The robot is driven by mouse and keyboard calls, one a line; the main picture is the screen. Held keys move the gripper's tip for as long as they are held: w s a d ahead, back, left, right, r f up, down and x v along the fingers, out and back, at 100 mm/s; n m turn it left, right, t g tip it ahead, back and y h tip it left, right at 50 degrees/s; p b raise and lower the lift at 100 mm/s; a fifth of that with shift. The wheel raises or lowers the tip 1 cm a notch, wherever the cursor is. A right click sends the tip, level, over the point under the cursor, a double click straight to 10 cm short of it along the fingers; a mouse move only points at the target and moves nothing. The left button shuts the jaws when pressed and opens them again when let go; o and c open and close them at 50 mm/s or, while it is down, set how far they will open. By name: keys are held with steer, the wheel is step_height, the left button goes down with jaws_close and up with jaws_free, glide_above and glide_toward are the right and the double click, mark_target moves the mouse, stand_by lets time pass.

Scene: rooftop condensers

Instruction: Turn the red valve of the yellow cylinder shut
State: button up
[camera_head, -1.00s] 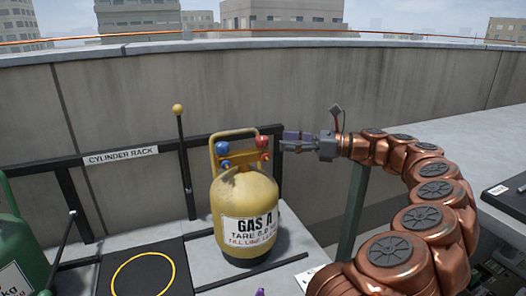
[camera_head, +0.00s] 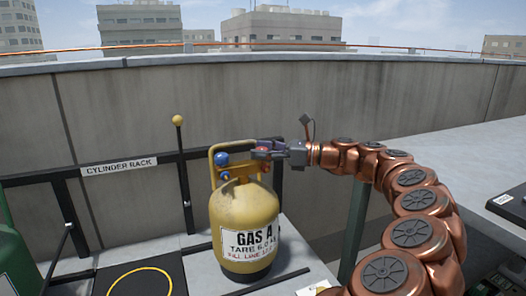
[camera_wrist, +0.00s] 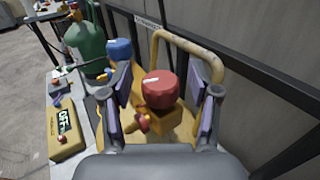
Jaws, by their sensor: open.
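The yellow cylinder (camera_head: 244,222), labelled GAS A, stands upright in the rack in the head view. Its red valve (camera_wrist: 159,88) is a round knob with a white mark on top, seen in the wrist view. A blue valve (camera_head: 221,159) sits to its left; it also shows in the wrist view (camera_wrist: 119,49). My gripper (camera_head: 262,151) reaches in from the right at valve height. In the wrist view its open fingers (camera_wrist: 160,90) are on either side of the red knob, with gaps visible. In the head view the fingers partly hide the red valve.
The cylinder's yellow handle (camera_wrist: 188,45) rises just behind the valves. Dark rack rails (camera_head: 184,178) and a concrete wall (camera_head: 330,100) stand behind. A green cylinder (camera_wrist: 84,45) is at the left. A yellow box (camera_wrist: 67,136) marked OFF lies lower left.

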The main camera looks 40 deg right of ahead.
jaws_close()
stand_by(0.3)
